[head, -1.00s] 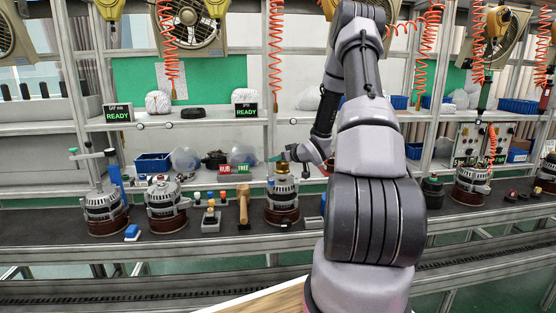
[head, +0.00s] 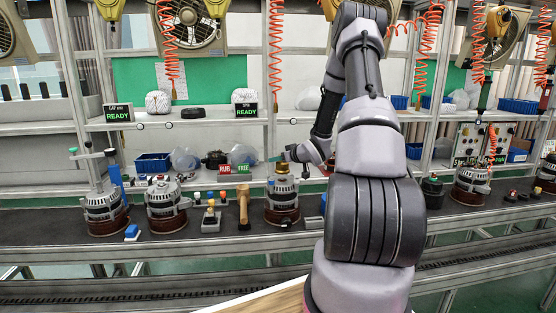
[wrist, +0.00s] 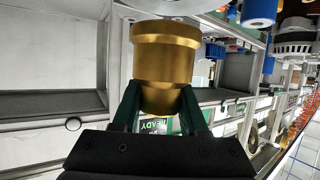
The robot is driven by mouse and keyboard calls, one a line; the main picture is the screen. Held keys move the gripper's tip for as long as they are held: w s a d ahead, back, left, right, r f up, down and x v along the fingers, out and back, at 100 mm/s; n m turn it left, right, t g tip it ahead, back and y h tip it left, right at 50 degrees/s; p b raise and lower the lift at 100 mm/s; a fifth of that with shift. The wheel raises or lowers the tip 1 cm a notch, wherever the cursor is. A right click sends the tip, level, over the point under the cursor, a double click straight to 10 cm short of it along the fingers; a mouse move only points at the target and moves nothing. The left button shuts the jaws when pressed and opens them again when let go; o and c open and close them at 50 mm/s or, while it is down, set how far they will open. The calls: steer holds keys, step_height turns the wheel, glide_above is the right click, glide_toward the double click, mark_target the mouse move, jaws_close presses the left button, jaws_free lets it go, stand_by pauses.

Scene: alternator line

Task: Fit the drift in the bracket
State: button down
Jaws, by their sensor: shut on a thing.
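The drift, a stepped brass cylinder (wrist: 165,65), stands between the two green fingers of my gripper (wrist: 160,96) in the wrist view. My gripper is shut on it. In the head view a small brass piece (head: 282,168) shows at the top of an alternator with a brown base (head: 282,205), just below my gripper (head: 276,159). The bracket appears to be part of this grey alternator body (head: 282,191). I cannot tell whether the drift touches the bracket or hangs just above it. The drift's lower end is hidden or too small to make out.
A wooden-handled mallet (head: 243,205) stands just left of the alternator. READY displays (head: 246,110) sit on the shelf above. The dark bench front (head: 225,240) is mostly clear.

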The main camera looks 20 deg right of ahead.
mark_target(278, 166)
steer(key=shift+f, duration=1.65)
steer(key=shift+c, duration=1.8)
jaws_free()
steer(key=shift+s, duration=0.1)
steer(key=v, duration=1)
steer(key=shift+s+d+r, duration=0.1)
steer(key=shift+s, duration=0.2)
